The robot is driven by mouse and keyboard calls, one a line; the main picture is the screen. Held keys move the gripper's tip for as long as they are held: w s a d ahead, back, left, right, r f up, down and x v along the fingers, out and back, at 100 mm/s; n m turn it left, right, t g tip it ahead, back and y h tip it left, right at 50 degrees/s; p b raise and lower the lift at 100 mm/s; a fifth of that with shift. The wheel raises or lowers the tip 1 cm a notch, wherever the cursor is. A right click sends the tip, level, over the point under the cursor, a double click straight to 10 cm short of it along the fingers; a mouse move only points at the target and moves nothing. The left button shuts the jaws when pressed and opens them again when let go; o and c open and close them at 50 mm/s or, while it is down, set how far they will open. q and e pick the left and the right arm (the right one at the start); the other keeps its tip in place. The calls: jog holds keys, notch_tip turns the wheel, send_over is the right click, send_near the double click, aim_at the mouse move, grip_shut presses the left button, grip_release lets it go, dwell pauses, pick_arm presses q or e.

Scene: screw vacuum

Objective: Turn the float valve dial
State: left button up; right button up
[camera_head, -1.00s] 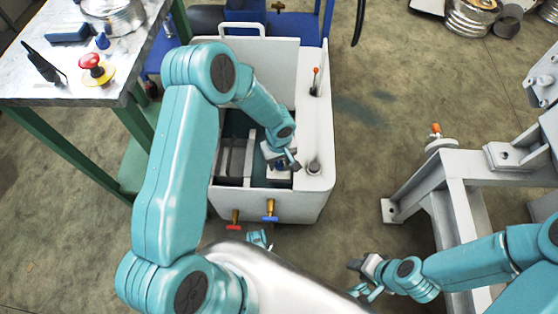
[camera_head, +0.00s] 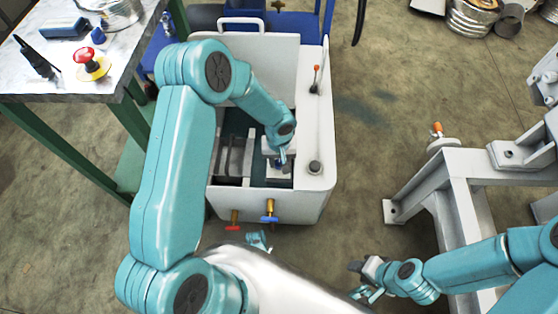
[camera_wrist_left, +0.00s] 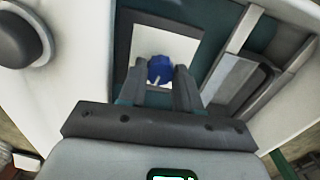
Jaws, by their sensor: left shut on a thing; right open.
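The float valve dial (camera_wrist_left: 160,69) is a small blue knob with a pale pointer, set on a white square plate (camera_wrist_left: 188,45) inside the machine's open bay. My left gripper (camera_wrist_left: 162,82) reaches down into the bay, with its two dark fingers on either side of the dial, shut on it. In the head view my left gripper (camera_head: 279,160) covers most of the dial. My right gripper (camera_head: 364,281) is open and empty, low in front of the machine, away from the dial.
The white machine housing (camera_head: 316,120) surrounds the bay and carries an orange-tipped lever (camera_head: 315,78) and a round grey knob (camera_head: 315,167). Red (camera_head: 233,222) and blue (camera_head: 269,217) valve handles stick out in front. A workbench (camera_head: 60,80) stands left, a grey metal frame (camera_head: 455,180) right.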

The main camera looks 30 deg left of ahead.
pick_arm(q)
jog(key=shift+m, duration=1)
jog(key=o, duration=0.8)
jog(key=shift+c, duration=0.2)
jog(key=shift+r, duration=0.1)
notch_tip(320, 180, up, 16)
jog(key=p, duration=0.5)
jog(key=shift+s, duration=0.15)
